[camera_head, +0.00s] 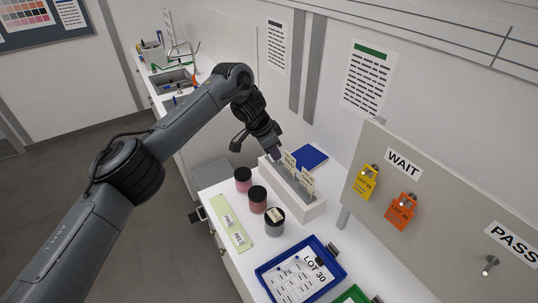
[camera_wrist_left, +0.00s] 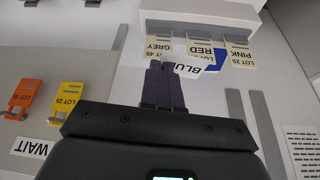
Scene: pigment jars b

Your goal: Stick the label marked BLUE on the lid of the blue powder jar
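My left gripper (camera_head: 278,158) is at the far end of the white label holder (camera_head: 308,208), above the table. In the left wrist view its two dark fingers (camera_wrist_left: 162,68) are close together on a white label marked BLUE (camera_wrist_left: 185,66), which sits tilted at the fingertips and is partly covered by them. Cream labels marked GREY (camera_wrist_left: 158,48), RED (camera_wrist_left: 200,50) and PINK (camera_wrist_left: 240,52) are beyond it. Three dark-lidded jars stand beside the holder: a pink one (camera_head: 243,186), a reddish one (camera_head: 258,207) and a greyish one (camera_head: 274,229) with a label on its lid. I cannot make out a blue powder jar. My right gripper is out of view.
A blue tray (camera_head: 262,272) with a LOT 30 sheet lies at the front, beside a green tray (camera_head: 352,295). A pale green strip (camera_head: 231,224) lies along the left edge. A blue flat item (camera_head: 311,156) lies behind the holder. A board (camera_head: 440,205) with tags stands at right.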

